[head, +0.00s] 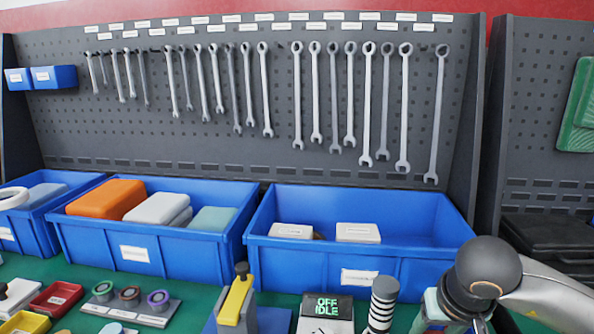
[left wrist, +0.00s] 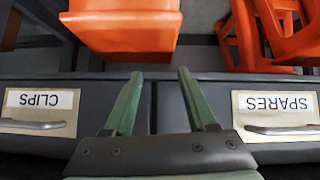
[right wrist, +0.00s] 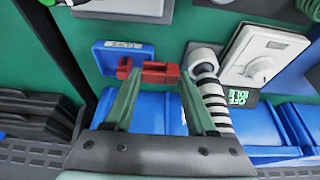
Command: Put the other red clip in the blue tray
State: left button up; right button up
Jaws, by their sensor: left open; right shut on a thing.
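A red clip (right wrist: 158,72) shows in the right wrist view between the fingertips of my right gripper (right wrist: 158,78), which is shut on it. The fingers hide part of the clip. My left gripper (left wrist: 157,72) is open and empty in the left wrist view, in front of drawers labelled CLIPS (left wrist: 40,100) and SPARES (left wrist: 288,103). Neither gripper's fingers show in the head view.
A striped cylinder (right wrist: 215,105) stands close beside my right gripper, near the OFF IDLE display (head: 326,307). Blue bins (head: 370,260) line the back of the green bench under a wrench board (head: 230,130). Orange objects (left wrist: 125,30) are beyond the drawers.

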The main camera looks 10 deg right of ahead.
jog(key=a+f+n, duration=0.1)
jog(key=a, duration=0.2)
jog(key=a+f+n, duration=0.1)
jog(key=a, duration=0.1)
jog(key=a+n+y, duration=0.1)
jog(key=a, duration=0.2)
jog(key=shift+w+a+f, duration=0.25)
jog(key=shift+a+f, duration=0.05)
jog(key=shift+f, duration=0.1)
jog(key=shift+a+r+t+p, duration=0.3)
jog(key=shift+a+p, duration=0.1)
pick_arm(q)
jog(key=s+a+r+p, duration=0.1)
jog(key=a+r+p, duration=0.2)
jog(key=r+p, duration=0.7)
jog(key=p, duration=0.3)
jog(key=shift+s+a+r+n+y, duration=0.2)
jog(key=shift+s+a+n+y, duration=0.05)
jog(key=shift+s+n+y, duration=0.15)
jog(key=shift+c, duration=0.6)
pick_arm(e)
jog(key=v, duration=1.1)
jog(key=shift+w+r, duration=0.2)
jog(key=shift+r, duration=0.1)
pick_arm(q)
jog(key=shift+a, duration=0.1)
pick_arm(e)
jog(key=shift+d, duration=0.1)
